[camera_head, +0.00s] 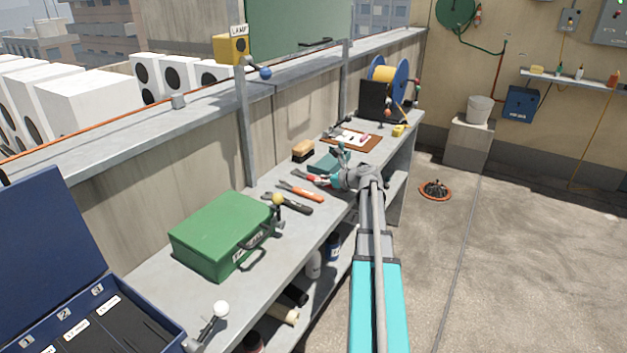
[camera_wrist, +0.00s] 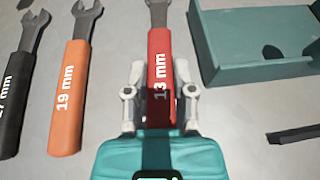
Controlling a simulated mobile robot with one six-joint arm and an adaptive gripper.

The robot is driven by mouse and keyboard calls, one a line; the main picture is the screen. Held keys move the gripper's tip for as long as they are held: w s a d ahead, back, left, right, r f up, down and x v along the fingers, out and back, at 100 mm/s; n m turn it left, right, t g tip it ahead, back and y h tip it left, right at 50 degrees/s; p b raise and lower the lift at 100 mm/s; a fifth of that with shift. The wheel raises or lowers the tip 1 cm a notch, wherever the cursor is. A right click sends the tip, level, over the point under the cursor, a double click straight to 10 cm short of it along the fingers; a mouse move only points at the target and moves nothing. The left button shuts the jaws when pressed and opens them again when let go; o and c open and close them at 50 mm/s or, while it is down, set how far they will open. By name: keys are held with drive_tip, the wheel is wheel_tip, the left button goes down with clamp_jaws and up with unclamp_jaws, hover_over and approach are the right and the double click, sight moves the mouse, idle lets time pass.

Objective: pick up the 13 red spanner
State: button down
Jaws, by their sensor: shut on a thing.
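The red spanner marked 13 mm (camera_wrist: 159,68) lies between the two fingers of my gripper (camera_wrist: 160,98) in the wrist view. The fingers are shut on its red handle, and its metal end points away past the top of the picture. In the head view my gripper (camera_head: 332,181) is low over the workbench, and the red spanner (camera_head: 313,176) shows partly to its left. The gripper body hides the handle's near end. I cannot tell whether the spanner touches the bench.
An orange 19 mm spanner (camera_wrist: 68,90) and a black-handled spanner (camera_wrist: 16,95) lie to the left. A teal tray (camera_wrist: 250,65) is close on the right. A green case (camera_head: 222,232) and a brush (camera_head: 303,150) stand on the bench (camera_head: 150,290).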

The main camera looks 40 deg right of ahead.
drive_tip(key=shift+r, duration=0.1)
drive_tip(key=shift+r+p, duration=0.9)
drive_tip(key=shift+p, duration=0.1)
drive_tip(key=s+r+p, duration=1.1)
drive_tip(key=s, duration=0.3)
drive_tip(key=shift+d, duration=0.25)
drive_tip(key=shift+r, duration=0.1)
